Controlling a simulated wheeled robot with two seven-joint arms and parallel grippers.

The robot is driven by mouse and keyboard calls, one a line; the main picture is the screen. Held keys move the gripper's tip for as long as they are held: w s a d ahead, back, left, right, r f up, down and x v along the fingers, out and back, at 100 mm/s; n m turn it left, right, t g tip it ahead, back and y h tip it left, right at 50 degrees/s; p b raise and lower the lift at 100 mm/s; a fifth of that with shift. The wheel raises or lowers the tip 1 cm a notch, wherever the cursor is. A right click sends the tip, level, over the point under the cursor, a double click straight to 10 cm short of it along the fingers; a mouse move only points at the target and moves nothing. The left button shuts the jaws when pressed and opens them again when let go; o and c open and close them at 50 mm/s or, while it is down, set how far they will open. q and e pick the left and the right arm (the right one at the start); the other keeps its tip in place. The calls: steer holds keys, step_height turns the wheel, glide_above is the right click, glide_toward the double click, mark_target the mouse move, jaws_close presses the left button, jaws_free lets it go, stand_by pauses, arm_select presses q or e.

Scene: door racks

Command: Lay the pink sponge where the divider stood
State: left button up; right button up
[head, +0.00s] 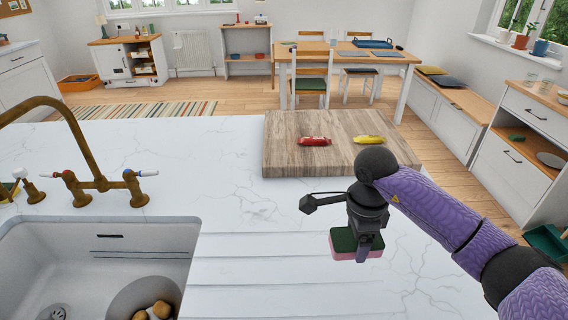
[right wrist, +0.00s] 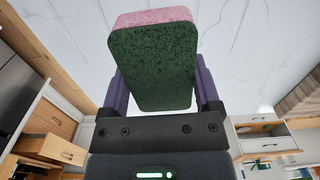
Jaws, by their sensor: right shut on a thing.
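The pink sponge (head: 347,254) has a dark green scouring side, which faces up in the head view. My right gripper (head: 365,243) is shut on it above the white marbled counter, right of the drainer grooves. In the right wrist view the sponge (right wrist: 154,62) sits between the two fingers of the gripper (right wrist: 155,85), its green face toward the camera and a pink edge at the top. I cannot tell whether the sponge touches the counter. No divider can be made out. My left gripper is not in view.
A wooden board (head: 285,157) with a red item (head: 315,141) and a yellow item (head: 369,140) lies behind my right gripper. A white sink (head: 60,240) with a bowl (head: 133,296) and brass tap (head: 75,183) is at left. The counter (head: 220,165) between is clear.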

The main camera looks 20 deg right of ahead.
steer(key=s+a+r+n+b, duration=0.1)
steer(key=a+n, duration=0.4)
steer(key=n, duration=0.5)
steer(key=s+a+r+n+b, duration=0.1)
steer(key=s+a+n+b, duration=0.2)
steer(key=n, duration=0.7)
steer(key=shift+s+a, duration=0.65)
steer(key=shift+a, duration=0.3)
